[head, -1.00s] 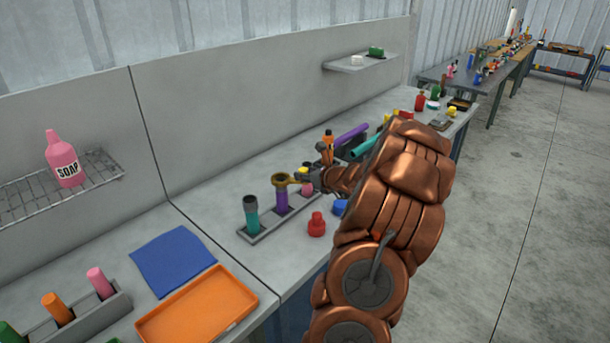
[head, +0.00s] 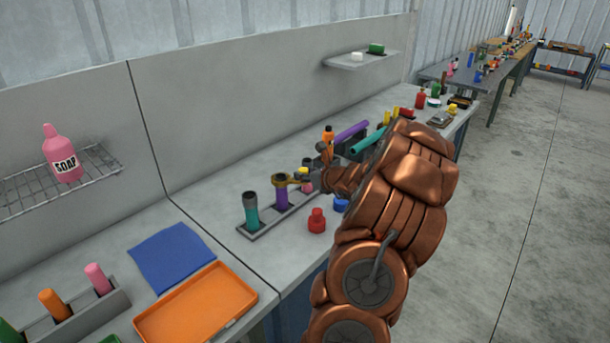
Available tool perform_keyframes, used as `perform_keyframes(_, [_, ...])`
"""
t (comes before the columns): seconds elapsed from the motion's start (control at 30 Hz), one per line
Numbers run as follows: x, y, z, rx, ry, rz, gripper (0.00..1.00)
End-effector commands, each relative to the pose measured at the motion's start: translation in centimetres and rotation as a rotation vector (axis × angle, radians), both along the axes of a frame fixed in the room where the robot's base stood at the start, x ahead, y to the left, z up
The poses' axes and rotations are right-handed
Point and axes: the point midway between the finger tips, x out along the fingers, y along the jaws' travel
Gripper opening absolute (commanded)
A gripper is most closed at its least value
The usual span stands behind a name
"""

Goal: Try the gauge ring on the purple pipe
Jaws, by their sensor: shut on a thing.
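The purple pipe (head: 282,197) stands upright in a grey rack (head: 258,231) on the bench, between a teal pipe (head: 251,214) and a pink one (head: 307,187). The brass-coloured gauge ring (head: 291,182) is at the top of the purple pipe, with its handle pointing right toward my gripper (head: 305,179). The pipe's dark end shows at the ring; the ring looks to be around it, but the view is too small to be sure. My gripper is shut on the ring's handle; its fingers are small and partly hidden.
A red bottle-like part (head: 317,221) and a blue part (head: 341,204) lie in front of the rack. An orange tray (head: 196,306) and blue cloth (head: 173,258) lie left.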

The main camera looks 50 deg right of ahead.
Motion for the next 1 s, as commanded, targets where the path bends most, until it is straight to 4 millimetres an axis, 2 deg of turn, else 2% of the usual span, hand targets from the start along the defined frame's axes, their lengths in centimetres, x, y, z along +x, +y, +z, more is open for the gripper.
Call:
perform_keyframes(0.6, [0.03, 0.02, -1.03, 0.000, 0.000, 0.000, 0.00])
perform_keyframes(1.0, [0.01, 0.00, -1.01, 0.000, 0.000, 0.000, 0.00])
